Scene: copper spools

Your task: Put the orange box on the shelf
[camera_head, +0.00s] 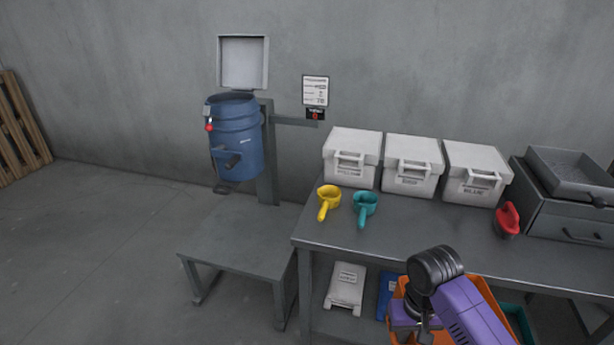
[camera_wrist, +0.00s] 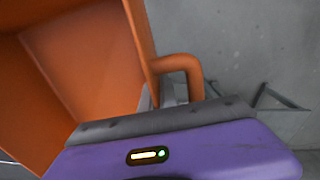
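The orange box (camera_head: 396,291) is at the bottom right of the head view, in front of the workbench and partly hidden by my purple arm. In the wrist view the open orange box (camera_wrist: 88,55) fills the left side, with its looped handle (camera_wrist: 183,65) toward the right. My gripper (camera_wrist: 166,93) is at this handle; its fingers look close together and shut on it, partly hidden by the handle and the wrist housing. In the head view my gripper (camera_head: 424,322) is small and mostly hidden. The workbench has a lower shelf (camera_head: 325,322) under its top.
On the bench top (camera_head: 400,238) stand three white bins (camera_head: 412,165), a yellow scoop (camera_head: 328,199), a teal scoop (camera_head: 364,207), a red scoop (camera_head: 507,220) and a grey unit (camera_head: 570,212). Below are a white container (camera_head: 345,288), a blue item (camera_head: 386,292) and a teal box (camera_head: 518,322).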

